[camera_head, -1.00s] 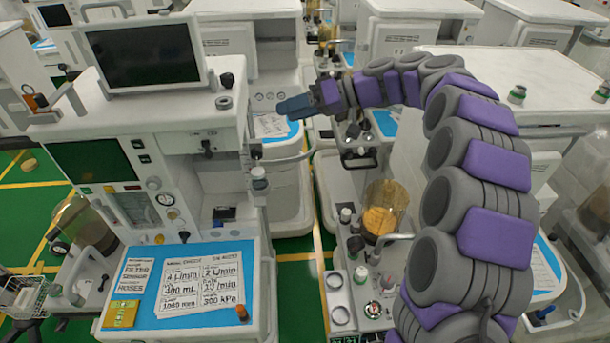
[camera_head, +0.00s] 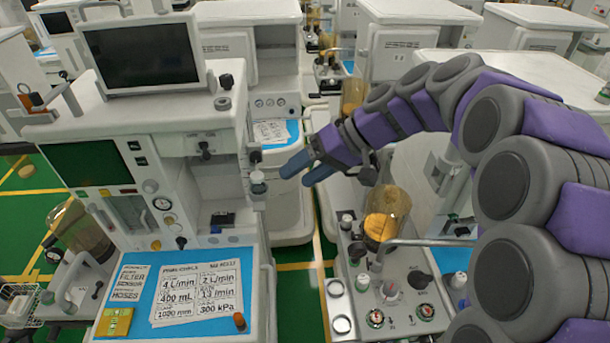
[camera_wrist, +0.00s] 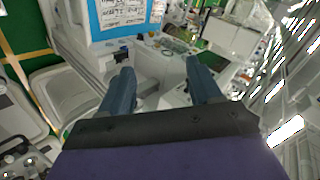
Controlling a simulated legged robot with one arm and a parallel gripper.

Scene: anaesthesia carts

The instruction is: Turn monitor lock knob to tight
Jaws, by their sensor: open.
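The dark-screened monitor (camera_head: 142,52) stands on top of the left anaesthesia cart (camera_head: 160,133). A small black knob (camera_head: 226,80) stands at the monitor's right side; it may be the lock knob, but its tight or loose setting cannot be read. My gripper (camera_head: 297,173) is to the right of the cart and lower than the monitor, with blue fingers pointing left. It is open, empty and clear of the knob. In the wrist view, both fingers of my gripper (camera_wrist: 160,68) are apart; the knob cannot be made out there.
A grey round cap (camera_head: 222,103) sits on the cart top below the black knob. A blue-covered work surface (camera_head: 135,280) with printed cards juts out in front. A second machine with an amber canister (camera_head: 383,225) stands below my arm. A green floor aisle runs between the carts.

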